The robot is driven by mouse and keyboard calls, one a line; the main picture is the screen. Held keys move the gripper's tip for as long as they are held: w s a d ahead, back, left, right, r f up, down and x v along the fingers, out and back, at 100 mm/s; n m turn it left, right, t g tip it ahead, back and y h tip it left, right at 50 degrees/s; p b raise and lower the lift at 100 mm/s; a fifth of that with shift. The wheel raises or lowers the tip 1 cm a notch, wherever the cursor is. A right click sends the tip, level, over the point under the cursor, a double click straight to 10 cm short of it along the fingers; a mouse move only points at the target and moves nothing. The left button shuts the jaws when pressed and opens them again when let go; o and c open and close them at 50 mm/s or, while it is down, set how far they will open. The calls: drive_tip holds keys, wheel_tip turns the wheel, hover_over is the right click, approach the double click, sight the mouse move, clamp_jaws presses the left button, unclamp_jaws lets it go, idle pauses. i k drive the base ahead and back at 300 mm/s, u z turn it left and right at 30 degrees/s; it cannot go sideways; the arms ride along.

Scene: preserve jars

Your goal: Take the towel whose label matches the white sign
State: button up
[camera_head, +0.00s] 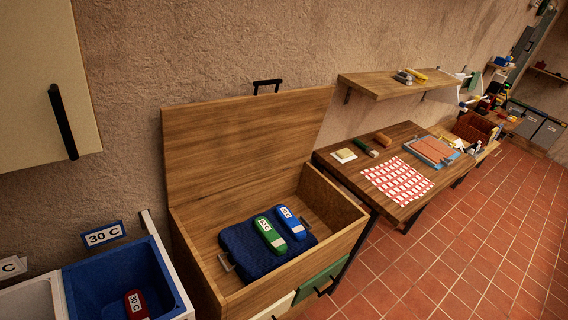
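A white sign (12,266) shows at the left edge, cut off so that only a "C" can be read. A blue-edged sign (103,235) beside it reads "30 C". A folded dark blue cloth-like thing (236,248), possibly a towel, lies in an open wooden chest (190,222). A small pale tag (226,262) is at its left edge, too small to read. A green item (269,235) and a blue item (291,223) with white labels lie on top; their labels are unreadable. A red-and-white checked cloth (398,181) lies flat on a table. My gripper is not in view.
A blue bin (90,278) holds a red item (136,304) labelled "30 C". A white bin (30,300) is partly cut off. The chest's lid (235,140) stands raised against the wall. The wooden table (350,177) is right of the chest. Tiled floor (470,240) is clear at right.

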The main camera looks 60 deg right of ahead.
sight(262, 225)
drive_tip(key=z, duration=0.15)
drive_tip(key=i, duration=0.3)
drive_tip(key=z, duration=3.5)
drive_tip(key=i, duration=0.5)
drive_tip(key=u, duration=1.15)
